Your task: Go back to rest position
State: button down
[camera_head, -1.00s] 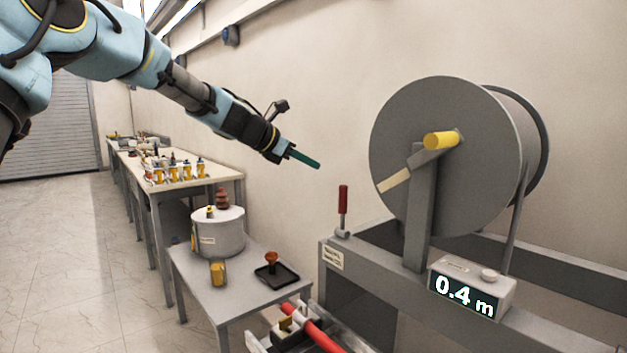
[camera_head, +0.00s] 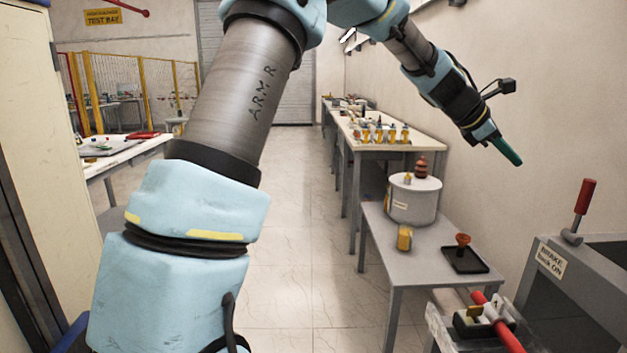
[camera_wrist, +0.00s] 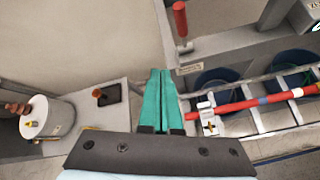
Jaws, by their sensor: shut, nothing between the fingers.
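My gripper (camera_head: 513,158) is in the upper right of the head view, at the end of my raised arm. Its green fingers are together with nothing between them. It points down and to the right, in front of the pale wall and above the small grey table. In the wrist view my gripper (camera_wrist: 161,72) shows its two green fingers side by side, closed, at the middle of the picture. It touches nothing that I can see.
A red-handled lever (camera_head: 585,197) stands on the grey frame at right. A red rod (camera_head: 498,325) lies at lower right. The middle floor is clear.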

jog(key=w+a+f+m+t+y, duration=0.15)
jog(key=a+f, duration=0.25)
jog(key=a, duration=0.6)
jog(key=w+a+f+m+y, duration=0.1)
jog(key=a+f+m+y, duration=0.25)
jog(key=a, duration=0.55)
jog(key=w+a+f+m+t+y, duration=0.15)
jog(key=a+f, duration=0.25)
jog(key=a, duration=0.6)
jog(key=s+a+f+m+y, duration=0.2)
jog(key=s+a, duration=0.4)
jog(key=a, duration=0.6)
jog(key=s+a+f+m+g+y, duration=0.1)
jog(key=s+a+f+m, duration=0.3)
jog(key=a, duration=0.8)
jog(key=shift+s+a+f+m+y, duration=0.15)
jog(key=shift+s+a+m+y, duration=0.25)
jog(key=shift+s+m, duration=0.5)
